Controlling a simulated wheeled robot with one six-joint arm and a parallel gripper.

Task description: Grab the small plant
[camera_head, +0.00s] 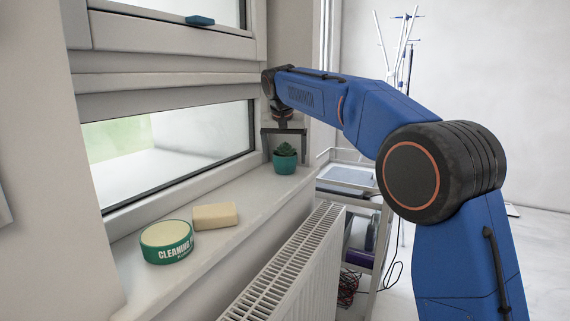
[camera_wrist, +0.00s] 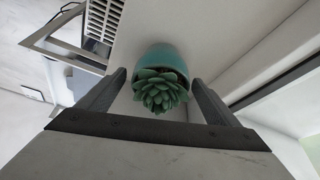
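The small plant (camera_head: 285,152) is a green succulent in a teal pot (camera_head: 285,164). It stands upright at the far end of the white window sill (camera_head: 215,240). My gripper (camera_head: 284,152) points down over the plant, with its fingers apart to either side of it. In the wrist view the succulent (camera_wrist: 160,92) and the pot (camera_wrist: 161,56) show between the open fingers of my gripper (camera_wrist: 157,80). Gaps show on both sides of the leaves. I cannot tell how far down the fingers reach beside the pot.
A green tin of cleaning paste (camera_head: 168,243) and a beige block (camera_head: 215,216) sit on the nearer sill. A window (camera_head: 165,150) stands along the left. A radiator (camera_head: 290,262) is below the sill, and a metal trolley (camera_head: 350,178) stands beyond it.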

